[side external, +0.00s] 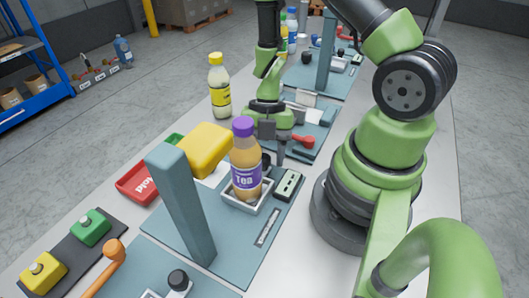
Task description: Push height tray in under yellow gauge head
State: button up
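The height tray (234,204) is a white-rimmed tray on a blue-grey plate. A tea bottle (246,174) with a purple cap and purple label stands upright in it. My gripper (274,151) points down just behind and to the right of the bottle, close to a black knob partly hidden by the bottle. Its fingertips are small and partly covered, so I cannot tell whether they are open or touch the knob.
A small display box (289,185) and a slotted scale (267,228) sit right of the tray. A red lever (303,142) is behind my gripper. A yellow-labelled bottle (219,86) stands farther back. Red and green bins (138,183), push buttons (90,228) and an orange lever (108,266) are left.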

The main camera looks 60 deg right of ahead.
aim_at(241, 196)
grip_shut()
jog(key=shift+w+a, duration=0.1)
jog(key=shift+a, duration=4.4)
jog(key=shift+o, duration=0.5)
grip_release()
jog(key=shift+r, duration=0.1)
jog(key=shift+v, duration=4.95)
